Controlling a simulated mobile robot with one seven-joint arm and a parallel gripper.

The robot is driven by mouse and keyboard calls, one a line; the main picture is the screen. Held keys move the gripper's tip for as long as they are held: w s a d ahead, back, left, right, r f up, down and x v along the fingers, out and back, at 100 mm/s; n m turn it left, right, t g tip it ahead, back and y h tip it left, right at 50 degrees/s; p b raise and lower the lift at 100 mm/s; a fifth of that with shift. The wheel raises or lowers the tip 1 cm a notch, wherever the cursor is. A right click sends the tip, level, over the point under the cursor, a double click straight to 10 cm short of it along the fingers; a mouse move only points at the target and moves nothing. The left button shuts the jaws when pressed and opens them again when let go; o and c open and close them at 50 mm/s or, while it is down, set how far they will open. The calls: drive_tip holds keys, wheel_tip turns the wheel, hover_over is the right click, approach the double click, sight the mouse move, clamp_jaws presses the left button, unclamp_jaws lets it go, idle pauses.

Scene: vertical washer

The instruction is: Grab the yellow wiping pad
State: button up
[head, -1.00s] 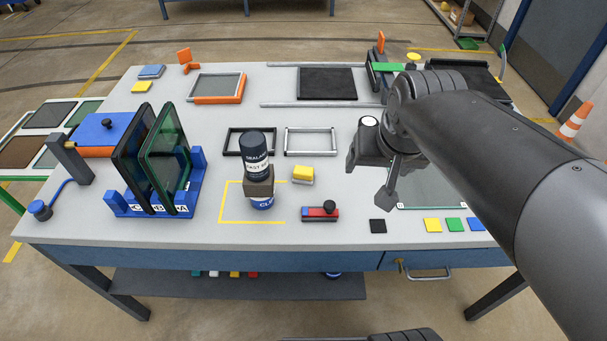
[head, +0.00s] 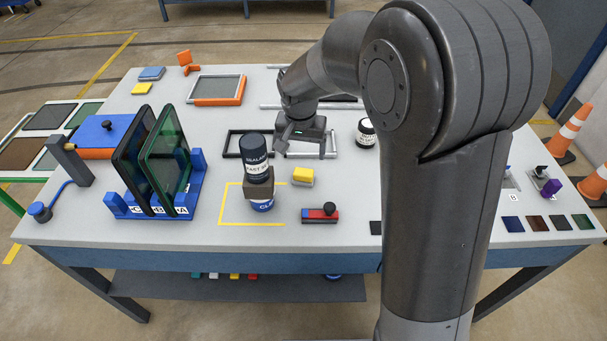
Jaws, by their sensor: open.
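A yellow pad with a pale lower layer (head: 302,176) lies on the table, just right of the dark sealant bottle (head: 256,160). A second, flat yellow piece (head: 141,88) lies at the back left, in front of a blue-grey block (head: 152,73). My gripper (head: 305,146) is open and empty. It appears behind the near yellow pad and over the small frames, apart from the pad. Its exact height is hard to tell. My arm hides much of the table's right side.
A red and blue tool with a black knob (head: 320,214) lies in front of the pad. A blue rack (head: 150,205) with upright glass panes stands left. A white-labelled jar (head: 366,133) stands right of the gripper.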

sight(304, 172)
drive_tip(key=f, duration=0.3)
drive_tip(key=w+f, duration=0.1)
drive_tip(key=f, duration=0.6)
drive_tip(key=shift+w+d+f, duration=0.15)
drive_tip(key=shift+w+f, duration=0.2)
drive_tip(key=shift+f, duration=0.05)
drive_tip(key=shift+c, duration=0.2)
drive_tip(key=c, duration=1)
drive_tip(key=shift+r, duration=0.1)
